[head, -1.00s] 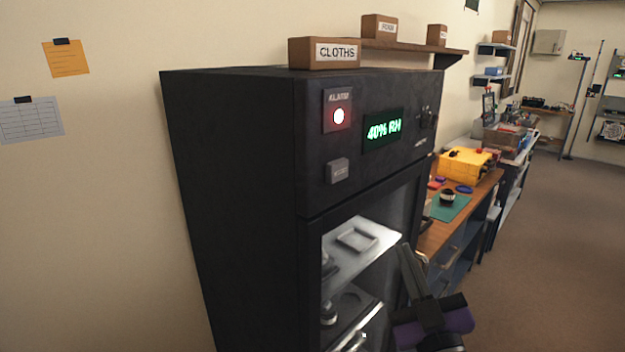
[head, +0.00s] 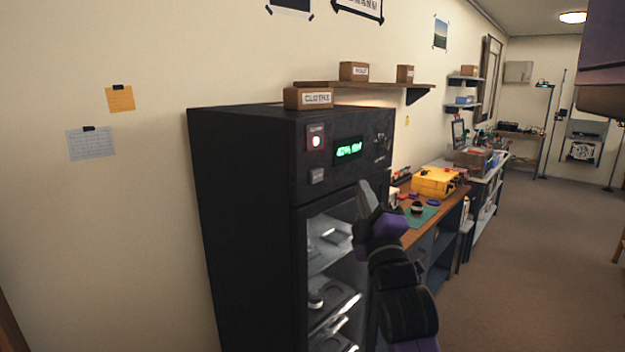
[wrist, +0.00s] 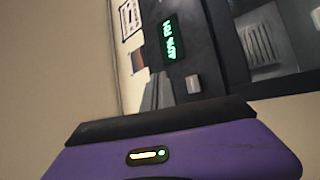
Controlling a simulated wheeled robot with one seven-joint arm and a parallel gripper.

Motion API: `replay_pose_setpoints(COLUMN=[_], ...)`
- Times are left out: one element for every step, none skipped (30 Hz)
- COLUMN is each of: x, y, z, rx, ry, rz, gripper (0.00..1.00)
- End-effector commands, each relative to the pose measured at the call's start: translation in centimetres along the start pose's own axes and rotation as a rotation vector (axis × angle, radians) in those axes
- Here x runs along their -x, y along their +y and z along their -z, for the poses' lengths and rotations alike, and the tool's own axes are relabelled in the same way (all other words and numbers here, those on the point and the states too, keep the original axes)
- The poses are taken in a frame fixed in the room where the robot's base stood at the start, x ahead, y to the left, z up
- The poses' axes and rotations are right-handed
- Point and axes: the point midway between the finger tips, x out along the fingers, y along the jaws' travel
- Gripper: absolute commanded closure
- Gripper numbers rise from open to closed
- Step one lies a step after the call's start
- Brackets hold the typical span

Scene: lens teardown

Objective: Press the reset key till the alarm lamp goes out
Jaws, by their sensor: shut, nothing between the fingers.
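The alarm lamp (head: 316,141) glows red on the upper front of the black cabinet (head: 245,200). The grey reset key (head: 317,176) sits straight below the lamp. My gripper (head: 363,187) is shut and empty. In the head view it shows to the right of the key, over the top of the glass door, and apart from the key. The wrist view shows the green humidity display (wrist: 171,38) turned on its side. A small grey block also shows there; I cannot tell whether it is the reset key.
A cloths box (head: 308,98) sits on top of the cabinet, below a wall shelf (head: 385,87) with small boxes. A workbench with a yellow case (head: 434,181) stands to the right. The floor (head: 530,250) at the right is clear.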

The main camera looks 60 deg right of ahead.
Motion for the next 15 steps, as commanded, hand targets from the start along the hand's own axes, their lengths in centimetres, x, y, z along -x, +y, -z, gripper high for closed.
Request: replay_pose_setpoints(x=[0.01,0.01,0.01,0.01,0.02,0.02,0.01,0.00,-0.05,-0.11,-0.19,-0.36,-0.51,-0.69,-0.95], y=[0.00,0.00,0.00,0.00,0.00,0.00,-0.01,-0.03,-0.09,-0.17,-0.26,-0.41,-0.54,-0.69,-0.93], z=[0.02,0.02,0.02,0.02,0.03,0.03,0.03,0.05,0.09,0.13,0.20,0.32,0.45,0.59,0.78], rx=[0.001,0.001,0.000,0.000,0.000,-0.001,-0.001,-0.001,-0.001,-0.001,-0.001,0.000,-0.001,-0.001,-0.002], ry=[0.000,0.001,0.001,0.001,0.001,0.001,0.001,0.001,0.001,0.002,0.002,0.002,0.003,0.004,0.004], rz=[0.000,0.000,0.000,0.000,0.000,0.000,-0.001,-0.001,-0.001,-0.001,-0.001,-0.001,-0.002,-0.002,-0.002], gripper=[1.00,1.00,1.00,1.00,1.00,1.00,1.00,1.00,1.00,1.00,1.00,1.00,1.00,1.00,1.00])
